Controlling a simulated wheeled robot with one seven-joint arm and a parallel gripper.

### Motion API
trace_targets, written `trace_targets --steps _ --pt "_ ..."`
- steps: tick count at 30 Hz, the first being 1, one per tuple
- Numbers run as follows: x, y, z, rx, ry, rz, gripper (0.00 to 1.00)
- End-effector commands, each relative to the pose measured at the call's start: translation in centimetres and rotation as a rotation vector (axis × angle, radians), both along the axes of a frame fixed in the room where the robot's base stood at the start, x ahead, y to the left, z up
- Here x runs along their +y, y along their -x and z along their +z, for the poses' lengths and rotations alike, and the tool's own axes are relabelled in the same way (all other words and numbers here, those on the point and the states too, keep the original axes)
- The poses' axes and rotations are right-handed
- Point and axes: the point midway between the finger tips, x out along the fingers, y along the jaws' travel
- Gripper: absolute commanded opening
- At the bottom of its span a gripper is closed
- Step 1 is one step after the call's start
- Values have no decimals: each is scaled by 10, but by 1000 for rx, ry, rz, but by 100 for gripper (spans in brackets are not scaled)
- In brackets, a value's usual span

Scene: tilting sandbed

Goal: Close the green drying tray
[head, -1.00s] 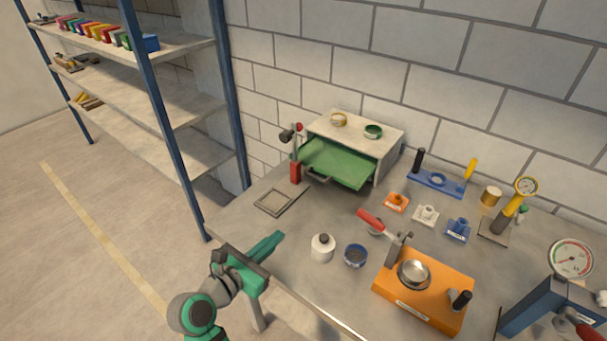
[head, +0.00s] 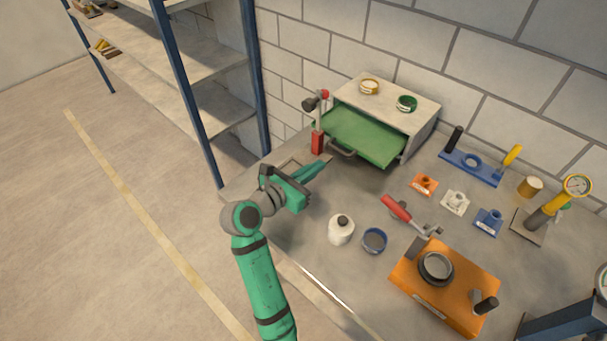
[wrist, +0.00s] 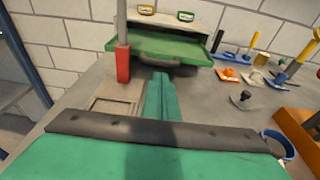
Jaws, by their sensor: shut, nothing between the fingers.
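The green drying tray (head: 362,138) is pulled out of the front of a pale box (head: 425,113) on the bench. Its dark handle (head: 341,150) is at its front edge. In the wrist view the tray (wrist: 160,46) lies ahead of and above the fingers. My gripper (head: 322,164) is shut and empty, just in front of the tray, its tip short of the handle and apparently apart from it. In the wrist view the shut green fingers (wrist: 160,78) point toward the tray's front.
A red-based stand (head: 317,142) is close left of the tray; it also shows in the wrist view (wrist: 122,64). A white bottle (head: 341,231), a blue cup (head: 374,240) and an orange press (head: 445,283) stand on the bench to the right.

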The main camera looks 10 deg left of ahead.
Motion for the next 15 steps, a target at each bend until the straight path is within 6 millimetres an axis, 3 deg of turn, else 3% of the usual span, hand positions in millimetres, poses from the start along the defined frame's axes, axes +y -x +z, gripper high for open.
trace_targets --steps 6,15 --pt "-21 -27 -7 1 -1 -2 0" --pt "-30 -42 -11 0 -1 -1 0"
